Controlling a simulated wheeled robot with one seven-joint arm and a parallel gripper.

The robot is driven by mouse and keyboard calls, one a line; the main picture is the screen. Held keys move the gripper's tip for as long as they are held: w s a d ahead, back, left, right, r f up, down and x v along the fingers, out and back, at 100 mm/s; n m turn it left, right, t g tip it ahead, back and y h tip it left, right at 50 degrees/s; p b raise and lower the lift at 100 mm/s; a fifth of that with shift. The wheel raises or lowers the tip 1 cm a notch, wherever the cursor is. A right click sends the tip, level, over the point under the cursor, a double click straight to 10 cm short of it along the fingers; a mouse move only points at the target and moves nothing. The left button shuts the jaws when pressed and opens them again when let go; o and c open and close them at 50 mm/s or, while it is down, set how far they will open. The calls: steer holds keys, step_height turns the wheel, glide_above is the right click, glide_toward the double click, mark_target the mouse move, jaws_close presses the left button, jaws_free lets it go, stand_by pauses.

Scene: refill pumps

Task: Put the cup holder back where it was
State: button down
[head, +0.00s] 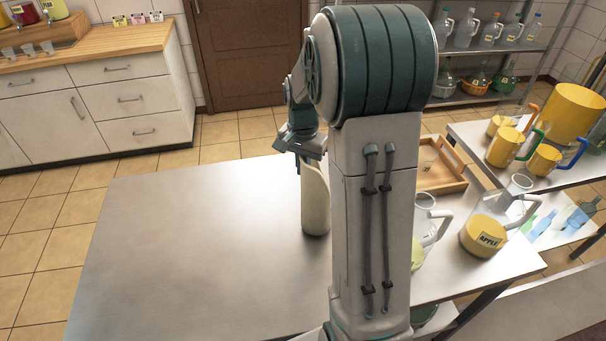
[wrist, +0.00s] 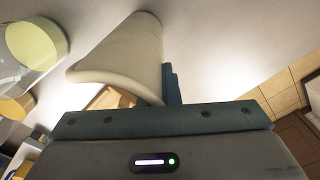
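The cup holder (head: 315,200) is a tall cream, hollow cylinder with a slanted open top. It is upright at the steel table, right of the table's middle; I cannot tell whether its base touches the surface. My gripper (head: 302,161) is at its upper rim, with a dark finger against the wall. In the wrist view the cup holder (wrist: 125,50) runs into the gripper (wrist: 168,88), which looks shut on its wall. The other finger is hidden by the cup holder.
The steel table (head: 190,250) is clear to the left. Yellow jugs (head: 503,146) stand on a side table. A wooden counter (head: 85,47) is at the back left.

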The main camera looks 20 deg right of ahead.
steer(key=shift+f, duration=0.7)
steer(key=c, duration=1.6)
jaws_free()
steer(key=shift+c, duration=0.2)
